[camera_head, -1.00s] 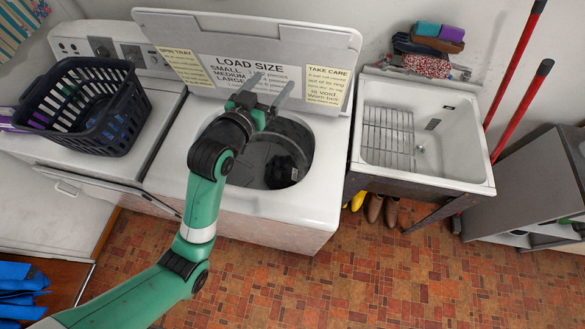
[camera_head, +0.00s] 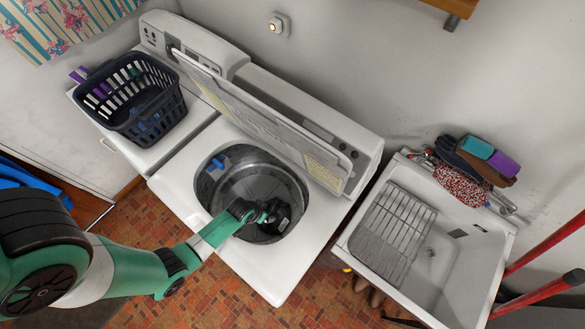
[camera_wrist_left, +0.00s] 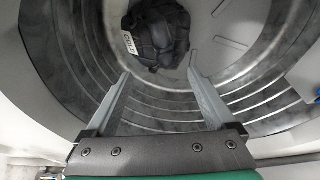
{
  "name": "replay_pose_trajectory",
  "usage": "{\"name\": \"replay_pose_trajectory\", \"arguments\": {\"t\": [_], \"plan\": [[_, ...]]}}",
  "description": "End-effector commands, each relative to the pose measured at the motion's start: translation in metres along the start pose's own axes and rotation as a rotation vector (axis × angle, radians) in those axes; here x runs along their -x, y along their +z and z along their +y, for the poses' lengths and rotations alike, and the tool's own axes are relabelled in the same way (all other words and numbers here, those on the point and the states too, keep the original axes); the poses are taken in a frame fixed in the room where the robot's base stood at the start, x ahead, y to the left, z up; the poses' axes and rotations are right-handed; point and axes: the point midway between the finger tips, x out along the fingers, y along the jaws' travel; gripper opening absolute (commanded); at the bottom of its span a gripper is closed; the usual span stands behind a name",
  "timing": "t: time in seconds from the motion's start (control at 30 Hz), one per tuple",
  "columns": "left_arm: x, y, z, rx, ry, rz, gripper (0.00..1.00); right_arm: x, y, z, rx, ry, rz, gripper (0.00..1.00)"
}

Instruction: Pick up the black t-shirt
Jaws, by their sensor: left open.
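The black t-shirt (camera_head: 283,211) lies crumpled at the bottom of the open washer tub (camera_head: 210,200), against its right side. In the left wrist view the black t-shirt (camera_wrist_left: 157,32), with a white label, lies beyond the fingertips. My left gripper (camera_wrist_left: 159,73) is open and empty, its fingers pointing down into the tub with the shirt ahead of the gap between them. In the head view my left gripper (camera_head: 262,211) overlaps the shirt's left side, and its fingertips are hard to make out there. My right gripper is not in view.
The tub rim surrounds my left gripper, and the raised lid (camera_head: 262,118) stands behind it. A blue item (camera_head: 217,162) sits at the tub's upper left edge. A dark laundry basket (camera_head: 130,97) stands at left. A white sink (camera_head: 465,262) with a rack is at right.

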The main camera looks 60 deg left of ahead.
Motion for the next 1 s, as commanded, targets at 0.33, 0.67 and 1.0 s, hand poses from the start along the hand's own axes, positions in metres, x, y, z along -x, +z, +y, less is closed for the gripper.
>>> {"name": "replay_pose_trajectory", "arguments": {"t": [0.33,0.67,1.0], "plan": [[-0.041,0.001,0.0,0.0,0.0,-0.002,0.89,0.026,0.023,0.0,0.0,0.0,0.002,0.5],[-0.064,-0.002,0.0,0.0,0.0,0.001,0.89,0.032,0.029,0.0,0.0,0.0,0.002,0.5],[-0.114,-0.01,-0.003,0.0,0.0,0.001,0.89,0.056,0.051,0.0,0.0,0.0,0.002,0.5]]}}
